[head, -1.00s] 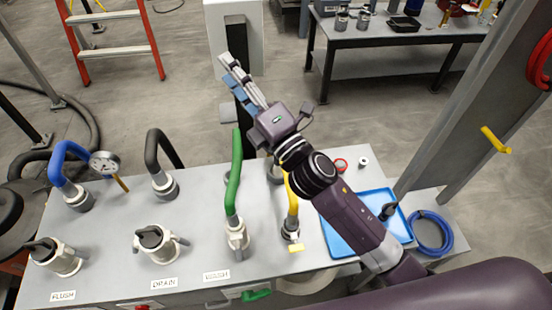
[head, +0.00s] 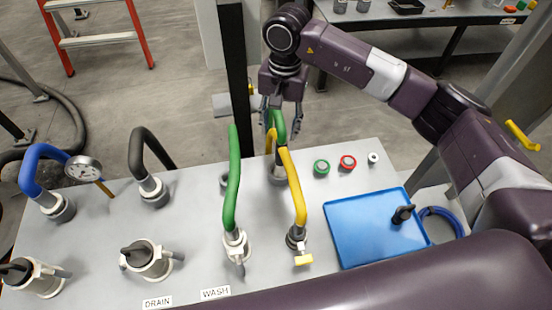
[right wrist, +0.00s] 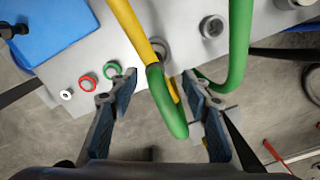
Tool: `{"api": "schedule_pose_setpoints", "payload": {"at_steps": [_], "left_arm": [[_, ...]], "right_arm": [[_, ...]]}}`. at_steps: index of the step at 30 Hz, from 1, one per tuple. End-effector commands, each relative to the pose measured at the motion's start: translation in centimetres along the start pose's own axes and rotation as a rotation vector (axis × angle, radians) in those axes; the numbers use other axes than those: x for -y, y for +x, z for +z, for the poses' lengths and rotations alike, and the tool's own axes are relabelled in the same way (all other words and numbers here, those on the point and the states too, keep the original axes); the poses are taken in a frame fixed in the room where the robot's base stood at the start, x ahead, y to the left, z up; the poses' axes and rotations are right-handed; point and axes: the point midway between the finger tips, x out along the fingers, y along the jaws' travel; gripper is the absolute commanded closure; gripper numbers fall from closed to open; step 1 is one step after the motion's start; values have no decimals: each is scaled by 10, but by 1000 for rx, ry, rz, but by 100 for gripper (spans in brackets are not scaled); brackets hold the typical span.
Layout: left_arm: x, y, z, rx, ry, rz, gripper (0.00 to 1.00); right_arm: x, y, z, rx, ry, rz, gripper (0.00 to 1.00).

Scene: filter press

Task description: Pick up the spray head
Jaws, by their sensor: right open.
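A green curved piece with a yellow strip, apparently the spray head (head: 279,124), stands at the bench's far edge, partly behind a yellow hose. In the right wrist view the green piece (right wrist: 172,112) shows between my fingers. My right gripper (head: 283,108) points down just above and around its top, with a finger on each side. In the right wrist view the gripper (right wrist: 160,82) is open, with gaps to the green piece, and nothing is gripped. My left gripper is not in view.
The yellow hose (head: 294,185) and green hose (head: 233,180) rise close by. A black post (head: 235,80) stands behind the bench. Green (head: 321,167) and red (head: 348,162) round parts and a blue tray (head: 345,235) holding a black item (head: 402,214) are to the right.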

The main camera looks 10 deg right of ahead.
Motion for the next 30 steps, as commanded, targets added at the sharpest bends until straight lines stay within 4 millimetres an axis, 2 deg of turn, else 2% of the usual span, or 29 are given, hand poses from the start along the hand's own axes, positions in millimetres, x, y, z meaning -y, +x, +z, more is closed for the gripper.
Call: {"api": "schedule_pose_setpoints", "payload": {"at_steps": [3,11,15,19,28,30], "left_arm": [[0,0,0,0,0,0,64],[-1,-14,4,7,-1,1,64],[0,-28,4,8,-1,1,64],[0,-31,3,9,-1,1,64],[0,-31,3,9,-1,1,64],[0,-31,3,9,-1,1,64]], "right_arm": [[-8,6,-7,-18,-5,32,56],[-8,33,-7,-15,-5,31,56],[-8,53,-8,-13,-4,32,56],[-8,71,-9,-14,-6,29,56],[-8,78,-10,-17,-5,27,56],[-8,78,-10,-17,-5,27,63]]}}
